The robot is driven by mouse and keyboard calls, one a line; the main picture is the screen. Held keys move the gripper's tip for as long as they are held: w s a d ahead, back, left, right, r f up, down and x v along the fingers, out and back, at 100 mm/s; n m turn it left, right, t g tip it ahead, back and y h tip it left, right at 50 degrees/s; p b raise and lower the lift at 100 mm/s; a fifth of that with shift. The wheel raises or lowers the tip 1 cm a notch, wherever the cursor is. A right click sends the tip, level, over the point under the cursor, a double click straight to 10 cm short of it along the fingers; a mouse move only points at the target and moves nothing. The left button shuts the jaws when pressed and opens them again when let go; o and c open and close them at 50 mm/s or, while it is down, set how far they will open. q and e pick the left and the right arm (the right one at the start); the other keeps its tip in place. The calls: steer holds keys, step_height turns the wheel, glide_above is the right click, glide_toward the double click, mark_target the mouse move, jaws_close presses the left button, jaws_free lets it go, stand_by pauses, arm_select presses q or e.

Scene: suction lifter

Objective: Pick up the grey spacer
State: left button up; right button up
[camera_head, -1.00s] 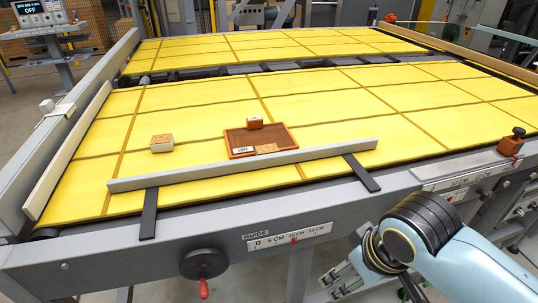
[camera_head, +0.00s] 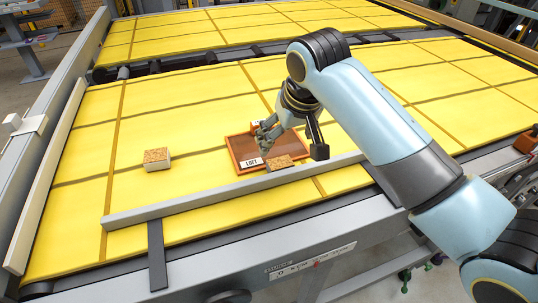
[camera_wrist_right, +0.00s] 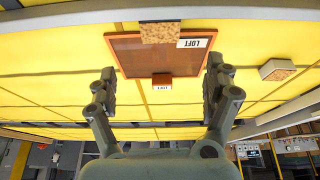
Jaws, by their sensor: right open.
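A block with a speckled cork top and pale grey-white sides (camera_head: 156,159) sits on the yellow mat, left of the tray; it also shows at the right in the wrist view (camera_wrist_right: 277,70). A second cork-topped block (camera_head: 279,162) lies at the tray's near edge, also in the wrist view (camera_wrist_right: 160,32); its sides barely show, so I cannot tell which block is the grey spacer. My right gripper (camera_head: 264,135) is over the tray. In the wrist view its fingers (camera_wrist_right: 161,73) are apart with nothing held between them. My left gripper is out of view.
The orange-rimmed tray (camera_head: 233,158) carries a LOFT label. A small labelled orange block (camera_wrist_right: 162,81) is at its far edge, mostly hidden by my gripper in the head view. A grey guide bar (camera_head: 190,203) runs in front. The mat (camera_head: 70,215) at left is clear.

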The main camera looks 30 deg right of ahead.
glide_above(278, 158)
steer(key=s, duration=0.3)
steer(key=f, duration=0.4)
steer(key=shift+w+a+f, duration=0.15)
steer(key=shift+w+a, duration=0.05)
steer(key=shift+w, duration=0.05)
steer(key=shift+w+f, duration=0.15)
steer(key=shift+f, duration=0.1)
steer(key=p+x, duration=0.1)
steer(key=x, duration=0.3)
steer(key=shift+w+f+p, duration=0.1)
steer(key=shift+p, duration=0.2)
steer(key=shift+w+f, duration=0.15)
steer(key=shift+f, duration=0.25)
steer(key=shift+c, duration=0.2)
steer(key=c, duration=1.3)
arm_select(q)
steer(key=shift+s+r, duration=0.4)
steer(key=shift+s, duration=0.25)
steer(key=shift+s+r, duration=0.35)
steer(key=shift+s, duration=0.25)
arm_select(e)
steer(key=shift+r, duration=0.15)
